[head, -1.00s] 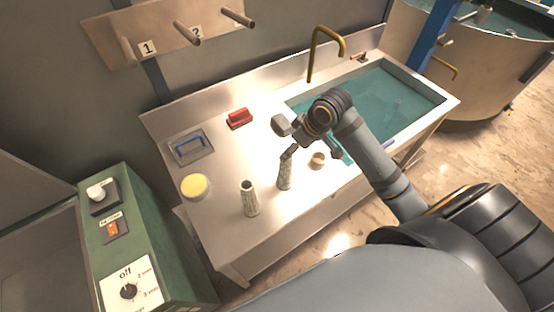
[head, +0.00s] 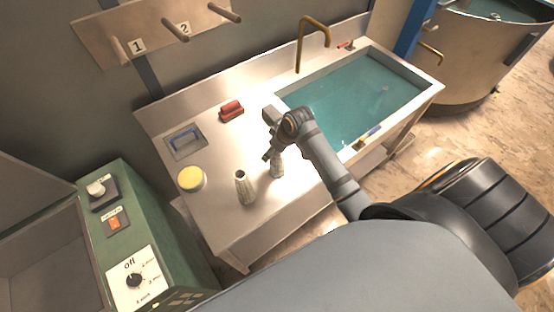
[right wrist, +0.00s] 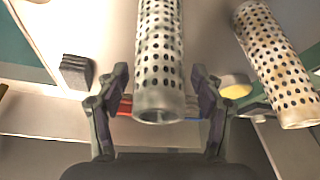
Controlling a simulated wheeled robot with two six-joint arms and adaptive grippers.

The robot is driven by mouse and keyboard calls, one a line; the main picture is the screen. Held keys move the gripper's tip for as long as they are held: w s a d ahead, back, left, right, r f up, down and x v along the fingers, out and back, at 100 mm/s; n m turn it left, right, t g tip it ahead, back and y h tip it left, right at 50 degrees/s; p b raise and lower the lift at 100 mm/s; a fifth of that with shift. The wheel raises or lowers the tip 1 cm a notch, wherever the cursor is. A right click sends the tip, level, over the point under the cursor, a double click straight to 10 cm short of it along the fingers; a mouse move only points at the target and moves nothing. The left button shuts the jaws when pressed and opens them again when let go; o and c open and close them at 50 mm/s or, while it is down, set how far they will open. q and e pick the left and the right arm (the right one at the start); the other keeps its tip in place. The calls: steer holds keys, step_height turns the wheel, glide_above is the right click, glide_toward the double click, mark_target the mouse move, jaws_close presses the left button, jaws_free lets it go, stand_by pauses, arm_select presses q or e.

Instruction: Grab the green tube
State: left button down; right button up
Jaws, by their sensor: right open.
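Two pale, perforated tubes stand upright on the steel counter (head: 215,225); neither looks clearly green. The left tube (head: 246,188) stands free, and it shows at the right of the right wrist view (right wrist: 275,65). The other tube (head: 277,168) is partly hidden by my right gripper (head: 270,152) in the head view. In the right wrist view this tube (right wrist: 160,60) lies between the two spread fingers of my right gripper (right wrist: 160,100), with a gap on each side. I cannot tell its exact depth between them. My left gripper is out of view.
A water-filled sink (head: 350,95) with a brass tap (head: 312,40) is at the right. A yellow round item (head: 191,179), a blue-handled tray (head: 186,142) and a red block (head: 231,110) sit on the counter. A green control cabinet (head: 125,235) stands at left.

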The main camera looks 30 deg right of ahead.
steer(key=c, duration=1.4)
steer(key=shift+o, duration=0.2)
steer(key=shift+d, duration=0.1)
